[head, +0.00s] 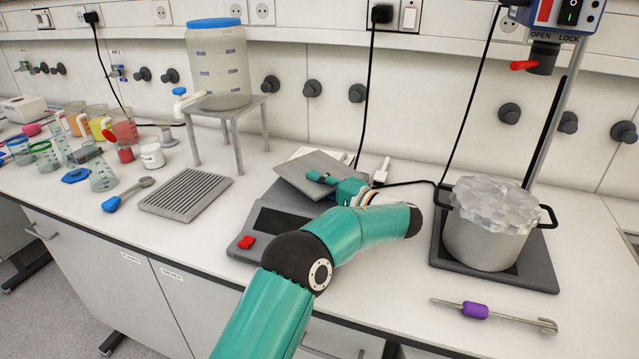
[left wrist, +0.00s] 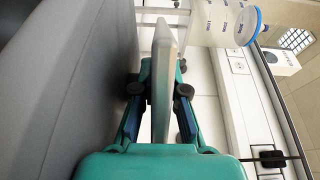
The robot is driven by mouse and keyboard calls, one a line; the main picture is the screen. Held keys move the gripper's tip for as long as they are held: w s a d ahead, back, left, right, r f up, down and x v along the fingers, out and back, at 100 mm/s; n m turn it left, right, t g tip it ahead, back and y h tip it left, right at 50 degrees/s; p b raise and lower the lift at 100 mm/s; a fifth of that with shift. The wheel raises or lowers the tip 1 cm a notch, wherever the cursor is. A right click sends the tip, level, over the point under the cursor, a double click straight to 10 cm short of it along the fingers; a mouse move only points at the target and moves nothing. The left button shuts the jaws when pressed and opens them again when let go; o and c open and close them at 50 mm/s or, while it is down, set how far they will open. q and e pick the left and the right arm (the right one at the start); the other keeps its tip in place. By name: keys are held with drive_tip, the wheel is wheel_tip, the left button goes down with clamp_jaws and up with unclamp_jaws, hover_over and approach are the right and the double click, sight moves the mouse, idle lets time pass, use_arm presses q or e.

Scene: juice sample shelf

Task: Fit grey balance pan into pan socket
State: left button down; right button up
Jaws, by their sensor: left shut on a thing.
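The grey balance pan (head: 312,163) is a flat square plate, held tilted above the back of the dark grey balance (head: 246,243). My left gripper (head: 322,178) is shut on one edge of the pan. In the left wrist view the pan (left wrist: 162,60) shows nearly edge-on between the two fingers of my left gripper (left wrist: 160,92). The balance has a black display and a red button at its front. The pan socket cannot be made out; the pan and my arm cover that area. My right gripper is out of view.
A slatted grey rack (head: 184,194) lies left of the balance, with a metal stand (head: 232,112) carrying a blue-lidded jar (head: 218,65) behind. A covered pot (head: 485,242) stands on a dark base at right. A purple-handled tool (head: 475,310) lies in front of it.

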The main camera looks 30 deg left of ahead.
use_arm(q)
drive_tip(key=shift+f, duration=0.25)
drive_tip(key=shift+r, duration=0.15)
drive_tip(key=shift+r, duration=0.35)
drive_tip(key=c, duration=1.1)
unclamp_jaws()
drive_tip(key=shift+c, duration=0.2)
drive_tip(key=shift+d, duration=0.1)
